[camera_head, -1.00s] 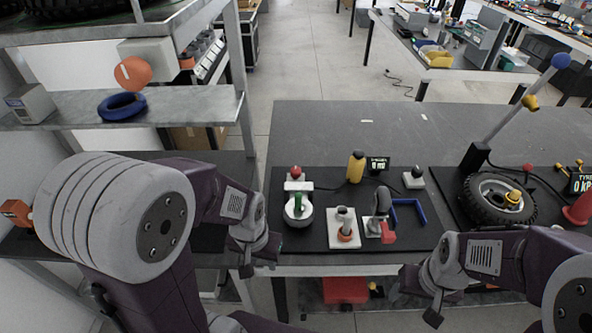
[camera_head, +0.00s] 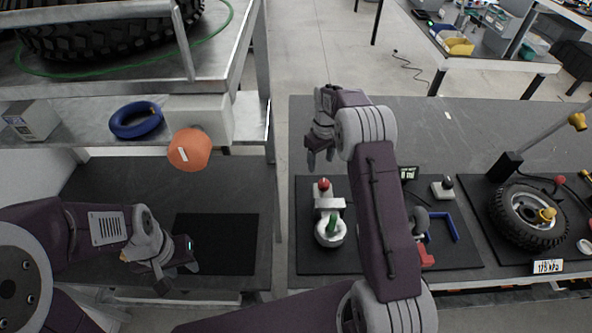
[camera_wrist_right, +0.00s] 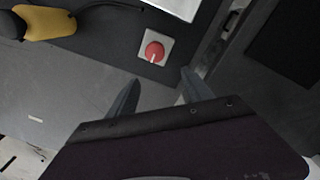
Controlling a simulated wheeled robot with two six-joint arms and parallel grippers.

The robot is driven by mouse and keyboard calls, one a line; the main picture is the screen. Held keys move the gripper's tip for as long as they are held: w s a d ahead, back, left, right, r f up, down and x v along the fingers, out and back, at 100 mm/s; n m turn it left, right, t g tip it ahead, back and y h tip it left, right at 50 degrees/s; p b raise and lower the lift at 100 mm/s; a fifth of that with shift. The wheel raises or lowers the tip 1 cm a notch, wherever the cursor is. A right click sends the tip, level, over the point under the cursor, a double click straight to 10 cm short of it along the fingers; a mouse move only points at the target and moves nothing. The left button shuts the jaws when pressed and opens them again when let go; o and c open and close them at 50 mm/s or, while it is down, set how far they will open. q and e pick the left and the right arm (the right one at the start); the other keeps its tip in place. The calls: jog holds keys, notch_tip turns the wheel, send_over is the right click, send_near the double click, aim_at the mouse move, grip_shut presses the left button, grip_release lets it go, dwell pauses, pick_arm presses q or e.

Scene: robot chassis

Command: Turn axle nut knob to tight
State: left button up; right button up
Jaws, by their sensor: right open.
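A red knob (camera_head: 323,184) with a white pointer line sits on a pale square plate at the near bench's left side; it also shows in the right wrist view (camera_wrist_right: 154,52). I read no label naming it. A yellow nut-like part (camera_head: 547,214) sits at the wheel's hub on the right. My right gripper (camera_head: 321,160) is open and empty, above and just behind the red knob; in its wrist view the knob lies beyond the two fingertips, apart from them. My left gripper (camera_head: 185,256) is over the left bench; its jaw opening is unclear.
A white fixture with a green handle (camera_head: 333,224) stands in front of the red knob. A gap separates the benches.

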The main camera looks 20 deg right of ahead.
aim_at(324, 182)
jog(key=shift+s+d+f, duration=0.25)
jog(key=shift+s+d, duration=0.2)
jog(key=shift+s, duration=0.15)
jog(key=shift+s+d+f, duration=0.25)
jog(key=shift+s+d, duration=0.2)
jog(key=shift+s, duration=0.1)
jog(key=f, duration=0.3)
jog(key=f+p, duration=0.1)
jog(key=shift+w+a+f, duration=0.2)
jog(key=shift+w+a, duration=0.05)
jog(key=shift+a, duration=0.1)
jog(key=f, duration=0.4)
jog(key=shift+s+d+f+p, duration=0.1)
jog(key=shift+d+f+p, duration=0.1)
jog(key=shift+p, duration=0.1)
pick_arm(q)
jog(key=shift+s+d+r, duration=0.2)
jog(key=shift+r, duration=0.4)
jog(key=shift+s+d+r, duration=0.15)
jog(key=shift+s+r, duration=0.05)
jog(key=shift+r, duration=0.35)
pick_arm(e)
jog(key=shift+f, duration=0.15)
grip_shut()
